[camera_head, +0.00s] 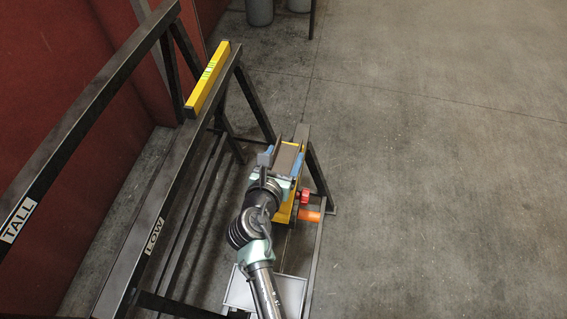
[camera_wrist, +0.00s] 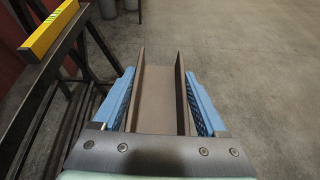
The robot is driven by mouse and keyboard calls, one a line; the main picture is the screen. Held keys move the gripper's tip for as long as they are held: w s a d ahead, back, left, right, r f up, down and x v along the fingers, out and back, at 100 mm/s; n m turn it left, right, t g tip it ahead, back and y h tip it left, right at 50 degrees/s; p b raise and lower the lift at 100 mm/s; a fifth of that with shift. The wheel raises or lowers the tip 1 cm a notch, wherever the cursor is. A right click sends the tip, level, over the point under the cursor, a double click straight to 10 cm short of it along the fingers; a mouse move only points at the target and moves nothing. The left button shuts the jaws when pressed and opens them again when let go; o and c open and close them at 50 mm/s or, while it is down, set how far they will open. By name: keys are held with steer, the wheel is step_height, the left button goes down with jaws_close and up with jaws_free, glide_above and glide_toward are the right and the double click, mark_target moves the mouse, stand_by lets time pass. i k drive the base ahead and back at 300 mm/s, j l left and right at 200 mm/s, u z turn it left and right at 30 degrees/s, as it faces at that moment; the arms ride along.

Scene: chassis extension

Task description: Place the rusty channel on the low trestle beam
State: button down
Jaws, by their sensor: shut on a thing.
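The rusty channel (camera_head: 288,157) is a brown U-shaped length between the blue fingers of my gripper (camera_head: 284,163). In the wrist view the channel (camera_wrist: 160,95) points away from me with its open side up, and the blue fingers (camera_wrist: 160,103) press on both side walls. The low trestle beam (camera_head: 172,195) is a dark beam labelled LOW, to the left of my gripper. A yellow spirit level (camera_head: 208,80) lies on its far end. The near part of the beam is bare. What lies under the channel is partly hidden by my gripper.
The tall trestle beam (camera_head: 84,118), labelled TALL, runs along the far left. A shorter stand (camera_head: 322,180) with yellow, red and orange (camera_head: 309,215) items is right beside my gripper. A grey tray (camera_head: 290,293) sits at the bottom. Open floor (camera_head: 440,160) lies to the right.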

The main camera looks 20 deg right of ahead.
mark_target(171, 167)
steer(key=i+j, duration=0.15)
steer(key=j, duration=0.2)
steer(key=i+j, duration=0.15)
steer(key=j, duration=0.2)
steer(key=i+j, duration=0.15)
steer(key=j, duration=0.2)
steer(key=i+j, duration=0.2)
steer(key=j, duration=0.15)
